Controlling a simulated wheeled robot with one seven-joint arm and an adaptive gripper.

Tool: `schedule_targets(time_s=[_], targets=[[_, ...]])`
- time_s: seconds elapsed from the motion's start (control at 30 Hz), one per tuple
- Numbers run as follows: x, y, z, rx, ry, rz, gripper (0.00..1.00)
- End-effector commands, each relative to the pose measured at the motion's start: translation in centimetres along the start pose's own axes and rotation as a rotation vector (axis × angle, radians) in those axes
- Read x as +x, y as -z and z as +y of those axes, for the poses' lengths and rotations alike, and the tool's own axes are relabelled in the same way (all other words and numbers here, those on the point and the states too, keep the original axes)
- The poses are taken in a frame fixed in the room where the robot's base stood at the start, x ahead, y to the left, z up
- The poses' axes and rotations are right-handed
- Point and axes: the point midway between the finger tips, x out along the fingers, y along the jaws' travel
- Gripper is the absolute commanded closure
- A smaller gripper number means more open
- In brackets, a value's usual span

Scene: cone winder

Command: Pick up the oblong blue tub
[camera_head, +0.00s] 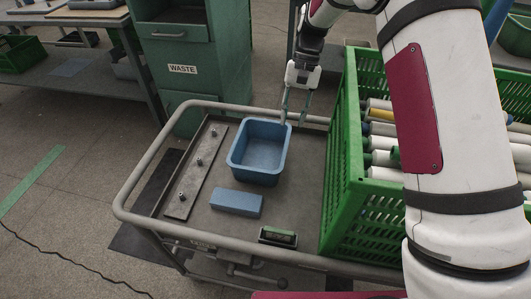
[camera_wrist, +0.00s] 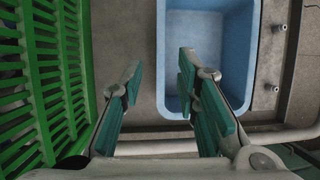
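The oblong blue tub (camera_head: 259,158) stands upright and empty on the grey cart top, left of the green crate. My gripper (camera_head: 296,108) is at the tub's far right corner, fingers pointing down. In the wrist view my gripper (camera_wrist: 160,95) is open, with its teal finger pads well apart and nothing between them being held. The tub (camera_wrist: 208,55) shows there at upper right; the right finger overlaps its inside and the left finger is outside it. A stretch of its left wall lies between them in the picture. Whether a finger touches the tub I cannot tell.
A green crate (camera_head: 344,185) of yarn tubes stands close right of the tub. A blue block (camera_head: 236,202) and a small green-and-dark item (camera_head: 278,237) lie in front. A pegged metal strip (camera_head: 197,170) lies left. A raised rail (camera_head: 160,150) rims the cart.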

Motion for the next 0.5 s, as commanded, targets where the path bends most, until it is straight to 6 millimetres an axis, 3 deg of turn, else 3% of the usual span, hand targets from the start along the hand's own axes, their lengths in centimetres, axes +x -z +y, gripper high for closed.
schedule_targets(time_s=[0.13,0.5], targets=[[2.0,0.8,-0.3,0.003,-0.003,-0.016,0.71],[8.4,0.7,-0.3,0.004,-0.004,-0.018,0.71]])
